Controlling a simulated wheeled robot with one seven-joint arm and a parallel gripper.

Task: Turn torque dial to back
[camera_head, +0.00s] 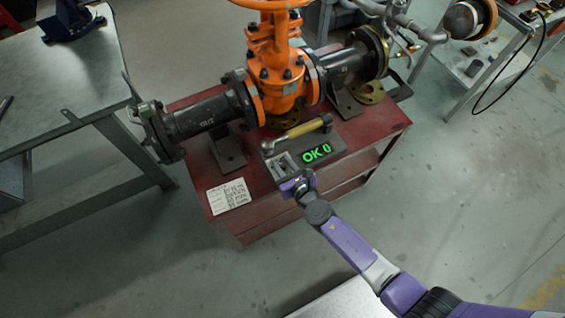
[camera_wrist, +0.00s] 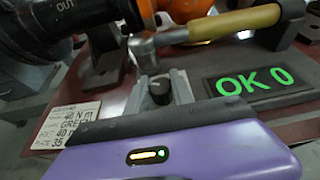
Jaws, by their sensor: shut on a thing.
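The torque dial is a small dark knob (camera_wrist: 159,90) in the wrist view, between the grey fingers of my gripper (camera_wrist: 161,93). The fingers are shut on it. In the head view my gripper (camera_head: 284,168) is at the front of the red bench, just left of a dark panel with a green "OK 0" readout (camera_head: 316,154). The same readout (camera_wrist: 255,83) shows to the right of the fingers in the wrist view. The dial is hidden or too small to make out in the head view. No dial markings are legible.
A tool with a yellow handle (camera_head: 305,128) and metal head lies just behind the panel. The orange gate valve (camera_head: 276,62) with black pipes stands behind it. A white label card (camera_head: 229,195) lies at the left on the red bench (camera_head: 390,128). Grey tables stand left and right.

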